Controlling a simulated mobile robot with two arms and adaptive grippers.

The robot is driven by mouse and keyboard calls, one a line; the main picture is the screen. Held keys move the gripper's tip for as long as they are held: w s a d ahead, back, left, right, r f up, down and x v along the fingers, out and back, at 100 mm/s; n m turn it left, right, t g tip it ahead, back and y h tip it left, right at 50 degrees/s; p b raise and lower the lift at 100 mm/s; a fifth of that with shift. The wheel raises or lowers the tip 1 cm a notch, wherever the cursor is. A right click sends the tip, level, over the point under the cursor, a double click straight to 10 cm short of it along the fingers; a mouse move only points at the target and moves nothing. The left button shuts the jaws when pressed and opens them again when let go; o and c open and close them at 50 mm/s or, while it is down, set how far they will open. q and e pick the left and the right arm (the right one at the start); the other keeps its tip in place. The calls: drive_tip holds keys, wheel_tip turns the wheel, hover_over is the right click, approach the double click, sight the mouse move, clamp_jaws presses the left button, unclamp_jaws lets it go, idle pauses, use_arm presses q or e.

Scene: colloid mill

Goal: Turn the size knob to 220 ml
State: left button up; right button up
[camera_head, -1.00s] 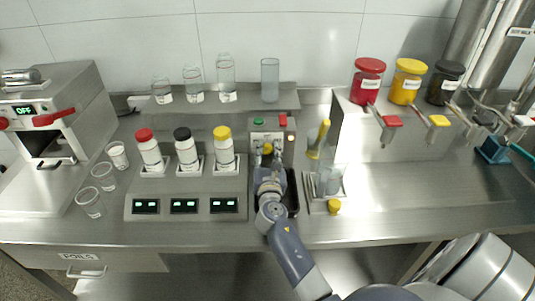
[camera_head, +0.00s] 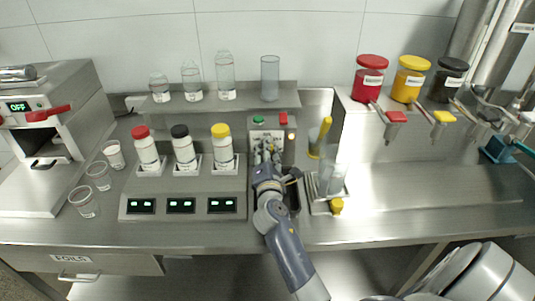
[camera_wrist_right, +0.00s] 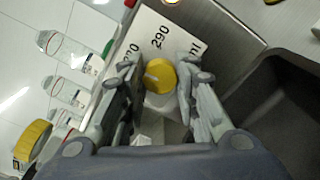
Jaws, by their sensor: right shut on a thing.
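The yellow size knob (camera_wrist_right: 160,76) sits on a panel with a white scale plate (camera_wrist_right: 180,31), in the right wrist view. The plate reads "290" and "ml"; another label at its left is partly hidden by a finger. A pale mark on the knob lies towards its left side in that view. My right gripper (camera_wrist_right: 160,80) has a finger on each side of the knob and is shut on it. In the head view the right gripper (camera_head: 268,156) is at the front of the dosing unit (camera_head: 272,124) and mostly hides the knob. My left gripper is not in view.
A green button (camera_head: 258,119) and a red switch (camera_head: 283,118) sit above the plate. Bottles in holders stand left, including a yellow-capped bottle (camera_head: 222,146). A dark tray (camera_head: 293,195) lies below the gripper. A clear cylinder (camera_head: 332,179) stands right.

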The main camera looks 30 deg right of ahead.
drive_tip(key=shift+m, duration=0.5)
drive_tip(key=o, duration=1.1)
